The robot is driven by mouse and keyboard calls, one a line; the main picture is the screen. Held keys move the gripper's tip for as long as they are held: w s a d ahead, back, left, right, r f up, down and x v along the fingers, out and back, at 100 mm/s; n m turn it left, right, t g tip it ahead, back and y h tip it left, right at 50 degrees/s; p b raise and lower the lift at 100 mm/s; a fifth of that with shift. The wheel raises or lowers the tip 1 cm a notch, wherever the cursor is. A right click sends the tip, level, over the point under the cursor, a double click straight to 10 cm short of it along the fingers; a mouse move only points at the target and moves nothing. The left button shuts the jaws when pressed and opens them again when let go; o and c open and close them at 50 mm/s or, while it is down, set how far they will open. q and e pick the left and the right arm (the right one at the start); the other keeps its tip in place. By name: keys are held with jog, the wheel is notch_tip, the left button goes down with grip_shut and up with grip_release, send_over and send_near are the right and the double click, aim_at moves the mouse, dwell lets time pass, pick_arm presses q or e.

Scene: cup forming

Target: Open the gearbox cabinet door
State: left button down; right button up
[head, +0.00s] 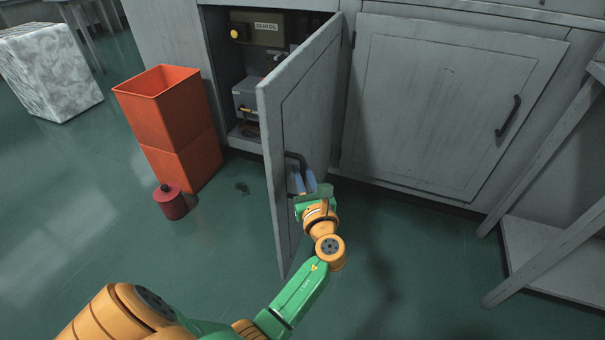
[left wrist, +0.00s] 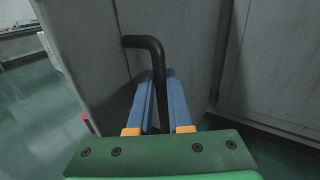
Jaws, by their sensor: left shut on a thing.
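The grey gearbox cabinet door (head: 308,110) stands swung well out from the cabinet, hinged on its right side. Its face also shows in the left wrist view (left wrist: 105,50). The black bar handle (head: 293,157) is on the door's outer face near its free edge. My left gripper (head: 305,180) is shut on this handle; in the left wrist view the blue fingers (left wrist: 160,98) stand on both sides of the handle bar (left wrist: 157,65). Inside the open cabinet are a box marked GEAR OIL (head: 264,28) and a grey gearbox unit (head: 247,95). My right gripper is not in view.
Orange stacked bins (head: 172,130) and a red canister (head: 171,202) stand on the floor left of the door. A closed cabinet door (head: 440,105) is to the right. A grey wooden stand (head: 550,255) is at far right. Green floor (head: 80,210) is clear at left.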

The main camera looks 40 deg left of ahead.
pick_arm(q)
jog(key=shift+w+d+r, duration=0.2)
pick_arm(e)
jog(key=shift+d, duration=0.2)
pick_arm(q)
jog(key=c, duration=1.2)
grip_release()
jog(key=o, duration=0.4)
jog(key=shift+w+a+f, duration=0.1)
jog(key=shift+f, duration=0.15)
jog(key=shift+c, duration=0.2)
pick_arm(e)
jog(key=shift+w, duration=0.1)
pick_arm(q)
jog(key=p+v, duration=0.2)
jog(key=v, duration=0.5)
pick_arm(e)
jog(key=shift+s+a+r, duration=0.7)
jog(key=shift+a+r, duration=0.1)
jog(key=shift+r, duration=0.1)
